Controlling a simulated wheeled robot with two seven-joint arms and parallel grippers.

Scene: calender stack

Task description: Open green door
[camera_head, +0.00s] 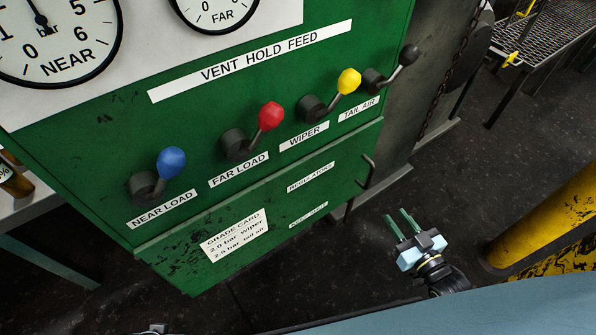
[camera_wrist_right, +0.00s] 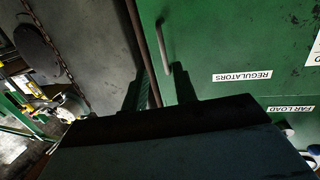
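The green door (camera_head: 310,195) is the lower front panel of the green cabinet, below the row of levers, and looks shut. It carries a grade card and a REGULATORS label. Its dark bar handle (camera_head: 366,170) is at the right edge. My right gripper (camera_head: 397,214) is below and right of the handle, apart from it, with its two fingers spread and nothing between them. In the right wrist view, the handle (camera_wrist_right: 162,45) appears ahead, between the directions of the two fingers (camera_wrist_right: 161,84). My left gripper is not clearly in view.
Blue (camera_head: 171,162), red (camera_head: 271,115), yellow (camera_head: 349,81) and black (camera_head: 409,54) levers stick out above the door. A chain (camera_head: 455,60) hangs right of the cabinet. A yellow post (camera_head: 545,220) stands at the right. Dark floor is clear around my right gripper.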

